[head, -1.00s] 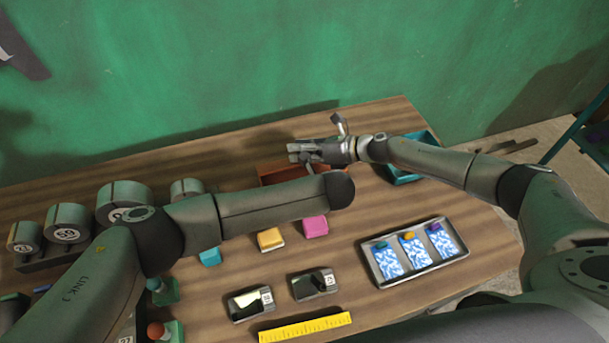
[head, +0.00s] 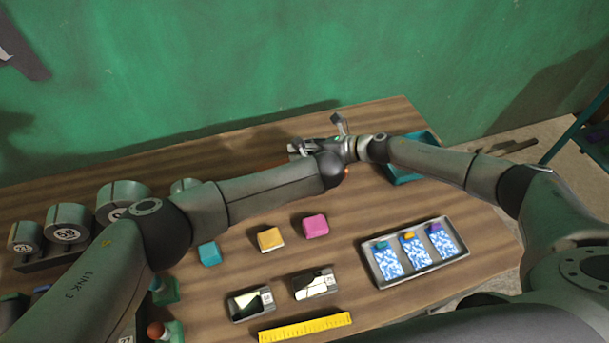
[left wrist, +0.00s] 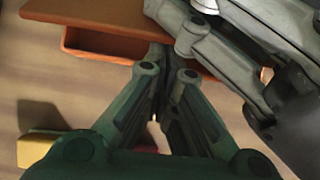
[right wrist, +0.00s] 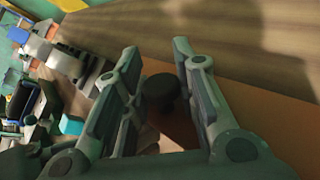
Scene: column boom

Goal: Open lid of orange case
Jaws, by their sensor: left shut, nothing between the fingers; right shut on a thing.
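The orange case is mostly hidden behind my left arm in the head view. In the left wrist view its flat orange lid (left wrist: 110,16) lies over the box (left wrist: 92,47), with a brownish gap between them. My right gripper (head: 296,151) is at the case; in the right wrist view its fingers (right wrist: 158,55) are shut on a dark round knob (right wrist: 160,88) above the orange surface. My left gripper (left wrist: 155,72) is shut and empty, its tips close to the lid's edge and beside the right gripper. In the head view its fingers are hidden.
A teal tray (head: 408,178) stands right of the case. A metal tray (head: 376,266) with cards, pink (head: 315,226) and yellow (head: 269,238) blocks, and a yellow ruler (head: 305,327) lie nearer. Round weights (head: 68,223) stand at left. My two arms are close together at the case.

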